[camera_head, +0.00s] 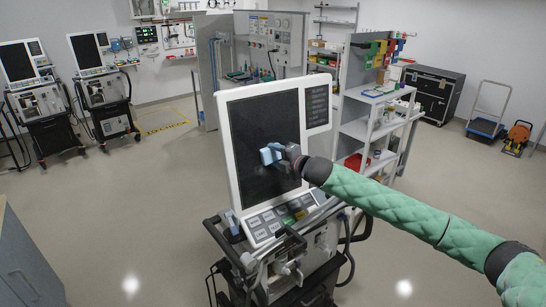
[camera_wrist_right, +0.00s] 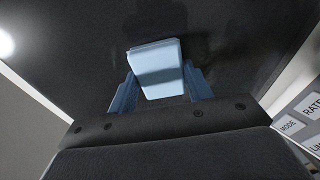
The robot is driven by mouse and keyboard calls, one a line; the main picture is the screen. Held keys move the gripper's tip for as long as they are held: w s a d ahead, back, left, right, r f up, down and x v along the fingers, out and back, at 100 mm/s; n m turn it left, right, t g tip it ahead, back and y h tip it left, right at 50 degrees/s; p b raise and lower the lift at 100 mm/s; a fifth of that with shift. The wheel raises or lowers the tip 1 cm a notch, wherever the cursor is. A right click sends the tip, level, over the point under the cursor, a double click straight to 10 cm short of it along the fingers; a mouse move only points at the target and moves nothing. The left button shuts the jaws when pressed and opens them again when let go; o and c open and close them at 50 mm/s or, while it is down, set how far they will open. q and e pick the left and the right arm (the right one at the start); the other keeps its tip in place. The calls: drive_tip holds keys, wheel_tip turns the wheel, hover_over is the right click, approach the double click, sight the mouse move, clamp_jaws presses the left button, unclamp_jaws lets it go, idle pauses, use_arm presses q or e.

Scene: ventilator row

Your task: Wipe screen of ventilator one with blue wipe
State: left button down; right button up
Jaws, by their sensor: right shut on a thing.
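The ventilator (camera_head: 222,130) in front of me stands upright, with a dark screen (camera_head: 255,125) in a white frame. My right gripper (camera_head: 272,154) is at the right-middle part of this screen, its arm coming in from the right. It is shut on the blue wipe (camera_head: 266,157). In the right wrist view the light blue wipe (camera_wrist_right: 157,66) sits between the two blue fingers (camera_wrist_right: 158,92), close against the dark screen (camera_wrist_right: 90,50). I cannot tell for sure whether the wipe touches the screen. My left gripper is not in view.
Below the screen are a button panel (camera_head: 282,217), handles and hoses. Two more ventilators (camera_head: 30,85) (camera_head: 98,80) stand at the back left. A white shelf (camera_head: 375,130) stands behind on the right. A grey cabinet edge (camera_head: 25,260) is at the lower left.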

drive_tip(key=shift+w+d+p, duration=0.3)
drive_tip(key=shift+w+d, duration=0.1)
drive_tip(key=shift+d, duration=0.25)
drive_tip(key=shift+w+d+p, duration=0.35)
drive_tip(key=shift+w+d, duration=0.15)
drive_tip(key=shift+d, duration=0.4)
drive_tip(key=f+p+v, duration=0.1)
drive_tip(key=v, duration=0.5)
drive_tip(key=shift+s+a+r, duration=0.3)
drive_tip(key=shift+a+r, duration=0.05)
drive_tip(key=shift+r, duration=0.1)
drive_tip(key=p+v, duration=0.1)
drive_tip(key=v, duration=0.2)
drive_tip(key=shift+s+a, duration=0.15)
drive_tip(key=shift+a, duration=0.05)
drive_tip(key=shift+f, duration=0.2)
